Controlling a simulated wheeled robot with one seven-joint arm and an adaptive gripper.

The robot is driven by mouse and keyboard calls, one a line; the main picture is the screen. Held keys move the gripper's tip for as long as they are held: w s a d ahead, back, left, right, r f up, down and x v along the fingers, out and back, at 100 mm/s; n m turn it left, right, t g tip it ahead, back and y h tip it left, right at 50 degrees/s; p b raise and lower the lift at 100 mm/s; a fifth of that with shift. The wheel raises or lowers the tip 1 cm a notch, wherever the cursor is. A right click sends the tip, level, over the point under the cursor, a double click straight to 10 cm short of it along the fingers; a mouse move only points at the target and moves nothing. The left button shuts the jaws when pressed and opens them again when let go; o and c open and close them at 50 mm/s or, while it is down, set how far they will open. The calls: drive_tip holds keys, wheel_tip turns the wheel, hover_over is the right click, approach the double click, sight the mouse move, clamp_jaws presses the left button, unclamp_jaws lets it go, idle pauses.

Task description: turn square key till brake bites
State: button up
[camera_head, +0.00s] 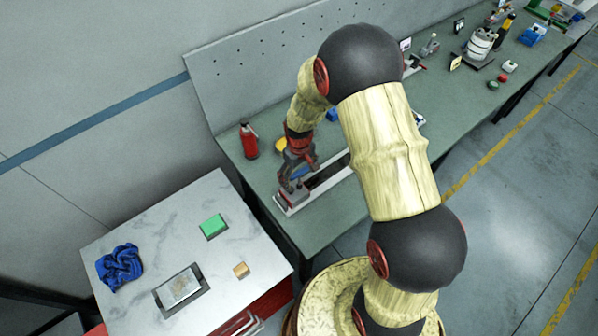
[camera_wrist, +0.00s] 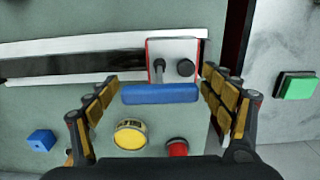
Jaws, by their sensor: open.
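The square key shows a blue bar handle (camera_wrist: 160,94) on a grey shaft (camera_wrist: 159,70) that meets a pale, red-edged block (camera_wrist: 172,52). A dark round knob (camera_wrist: 186,67) sits beside the shaft on the block. The shaft's lower end and the brake's inside are hidden. My gripper (camera_wrist: 160,82) is open, with one finger off each end of the blue bar; neither finger appears to touch it. In the head view my gripper (camera_head: 298,163) is above the block (camera_head: 292,196) at the bench's near end, and the blue handle (camera_head: 298,172) shows beneath it.
A long channel (camera_wrist: 75,64) runs from the block along the bench. A red extinguisher (camera_head: 249,140), yellow round item (camera_wrist: 130,134) and blue cube (camera_wrist: 41,140) stand close by. A marble-topped table with a green block (camera_head: 213,226) and blue cloth (camera_head: 119,266) is in front.

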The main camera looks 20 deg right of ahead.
drive_tip(key=c, duration=0.3)
drive_tip(key=c, duration=1)
drive_tip(key=shift+c, duration=0.2)
drive_tip(key=shift+m+b, duration=0.3)
drive_tip(key=shift+m, duration=1.2)
drive_tip(key=shift+f+m, duration=0.1)
drive_tip(key=shift+m, duration=1)
drive_tip(key=shift+s+m+b, duration=0.1)
drive_tip(key=shift+m+b, duration=0.2)
drive_tip(key=shift+m, duration=0.1)
